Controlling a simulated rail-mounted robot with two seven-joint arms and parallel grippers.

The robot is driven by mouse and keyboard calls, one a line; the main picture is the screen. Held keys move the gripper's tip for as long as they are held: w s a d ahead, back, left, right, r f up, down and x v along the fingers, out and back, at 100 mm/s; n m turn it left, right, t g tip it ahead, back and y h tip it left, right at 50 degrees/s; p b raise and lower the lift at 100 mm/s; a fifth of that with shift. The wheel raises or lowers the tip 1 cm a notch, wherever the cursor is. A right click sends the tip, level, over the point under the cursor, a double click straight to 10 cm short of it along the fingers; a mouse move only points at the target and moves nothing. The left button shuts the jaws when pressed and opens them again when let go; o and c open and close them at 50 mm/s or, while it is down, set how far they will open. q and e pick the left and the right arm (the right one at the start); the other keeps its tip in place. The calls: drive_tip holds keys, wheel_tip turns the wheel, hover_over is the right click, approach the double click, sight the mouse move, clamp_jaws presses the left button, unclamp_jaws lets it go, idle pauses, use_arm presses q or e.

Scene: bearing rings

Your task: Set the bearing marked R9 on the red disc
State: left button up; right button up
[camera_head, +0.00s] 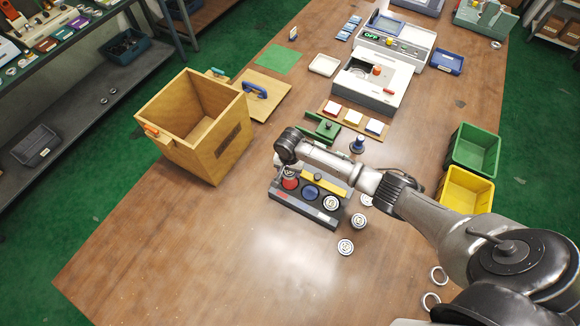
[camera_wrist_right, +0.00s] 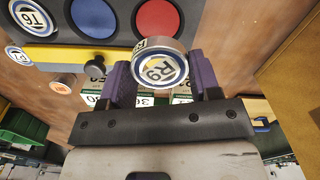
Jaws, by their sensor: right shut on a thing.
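My right gripper (camera_head: 289,171) is shut on the bearing marked R9 (camera_wrist_right: 160,68); the ring sits between the two purple fingers, its marked face toward the wrist camera. The red disc (camera_wrist_right: 158,18) shows just beyond the bearing in the right wrist view, largely uncovered. In the head view the red disc (camera_head: 290,184) lies at the left end of the dark tray (camera_head: 297,208), below the gripper and partly hidden by it. I cannot tell the exact gap between bearing and disc. My left gripper is not in view.
Beside the red disc are a blue disc (camera_head: 311,192) and a bearing marked T6 (camera_wrist_right: 29,15) on the tray. A yellow bar (camera_head: 324,180) with a black knob runs along the tray's edge. Loose bearings (camera_head: 346,247) lie nearby. A wooden box (camera_head: 190,125) stands left.

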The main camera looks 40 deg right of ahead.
sight(290, 182)
drive_tip(key=shift+s+d+f, duration=0.1)
drive_tip(key=shift+s+f, duration=0.05)
drive_tip(key=shift+f, duration=0.25)
wheel_tip(290, 182, down, 3)
drive_tip(key=b, duration=0.3)
drive_tip(key=shift+b, duration=0.4)
drive_tip(key=shift+f, duration=1.3)
drive_tip(key=shift+f, duration=0.1)
drive_tip(key=shift+f+p, duration=0.1)
drive_tip(key=shift+p, duration=0.45)
drive_tip(key=o, duration=1.1)
